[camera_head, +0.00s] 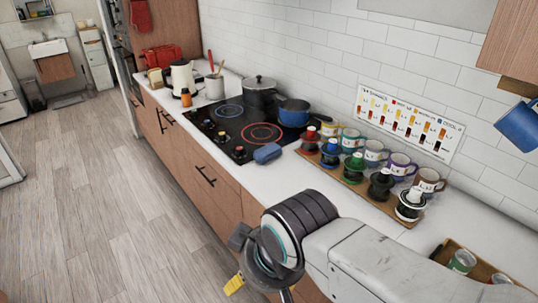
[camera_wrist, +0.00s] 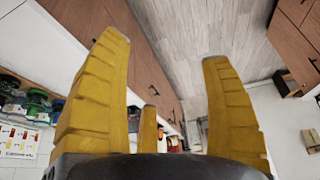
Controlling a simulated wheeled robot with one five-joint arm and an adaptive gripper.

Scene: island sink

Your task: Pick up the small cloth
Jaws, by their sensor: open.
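A small blue folded item that looks like the cloth (camera_head: 267,153) lies on the white counter at the front right corner of the cooktop. My gripper (camera_head: 234,284) is low in the head view, in front of the counter and well apart from the cloth; only a yellow finger part shows there. In the wrist view my gripper (camera_wrist: 163,50) has its yellow fingers spread wide with nothing between them. I cannot make out the blue cloth in the wrist view. A red cloth (camera_head: 141,15) hangs at the upper left.
The black cooktop (camera_head: 240,130) holds a dark pot (camera_head: 260,97) and a blue pan (camera_head: 294,111). Right of the cloth, a wooden board carries several coffee drippers and mugs (camera_head: 375,155). A wooden box (camera_head: 470,262) stands at lower right. The floor (camera_head: 90,210) at left is clear.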

